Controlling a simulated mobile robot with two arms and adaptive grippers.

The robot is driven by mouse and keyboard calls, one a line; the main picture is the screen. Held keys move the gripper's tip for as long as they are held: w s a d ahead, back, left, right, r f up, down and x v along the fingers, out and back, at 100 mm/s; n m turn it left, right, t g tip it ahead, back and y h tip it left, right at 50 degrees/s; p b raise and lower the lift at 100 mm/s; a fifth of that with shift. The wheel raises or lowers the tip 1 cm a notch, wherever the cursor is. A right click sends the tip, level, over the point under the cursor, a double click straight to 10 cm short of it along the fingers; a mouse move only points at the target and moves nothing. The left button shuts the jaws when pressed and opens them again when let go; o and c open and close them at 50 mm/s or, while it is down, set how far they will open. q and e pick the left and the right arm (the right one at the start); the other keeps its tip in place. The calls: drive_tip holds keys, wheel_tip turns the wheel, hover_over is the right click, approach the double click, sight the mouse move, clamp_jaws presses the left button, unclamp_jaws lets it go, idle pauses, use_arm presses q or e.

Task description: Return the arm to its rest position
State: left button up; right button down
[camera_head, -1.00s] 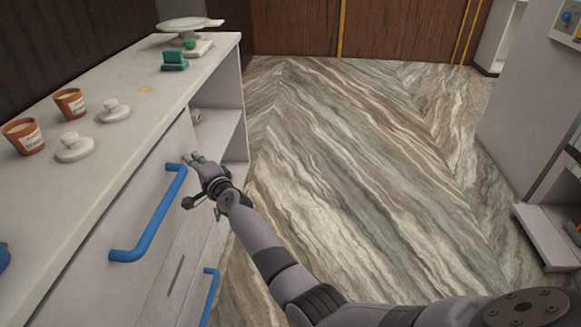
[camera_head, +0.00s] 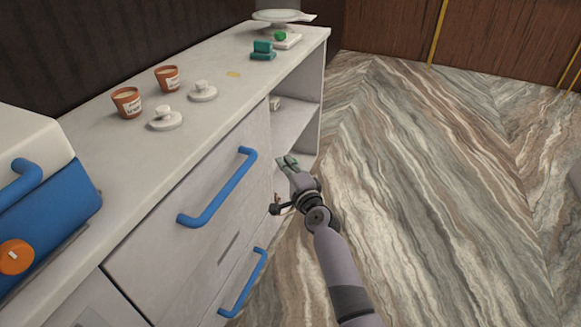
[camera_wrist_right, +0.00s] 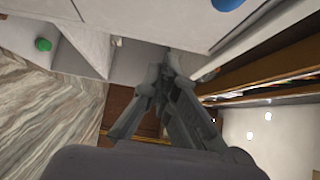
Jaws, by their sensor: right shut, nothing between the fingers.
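My right arm comes in from the bottom of the head view. Its gripper (camera_head: 287,162) is shut and empty, beside the counter's drawer fronts and to the right of the upper blue handle (camera_head: 218,192). It looks apart from the handle. In the right wrist view the gripper's fingers (camera_wrist_right: 163,75) point up the picture, with the counter's pale surfaces around them. My left gripper does not show in either view.
The counter top (camera_head: 190,110) holds two orange cups (camera_head: 127,102), two white lids (camera_head: 165,118), a teal block (camera_head: 262,50) and a white scale (camera_head: 283,17). A lower blue handle (camera_head: 243,282) sticks out. A blue machine (camera_head: 45,215) stands at left. The marbled floor (camera_head: 440,190) is clear.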

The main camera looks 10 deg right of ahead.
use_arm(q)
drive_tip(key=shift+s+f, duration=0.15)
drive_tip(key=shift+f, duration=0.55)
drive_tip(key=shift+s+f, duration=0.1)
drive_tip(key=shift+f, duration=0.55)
use_arm(e)
drive_tip(key=shift+s+d, duration=0.15)
drive_tip(key=shift+s, duration=0.65)
drive_tip(key=shift+s+d, duration=0.15)
drive_tip(key=shift+s, duration=0.6)
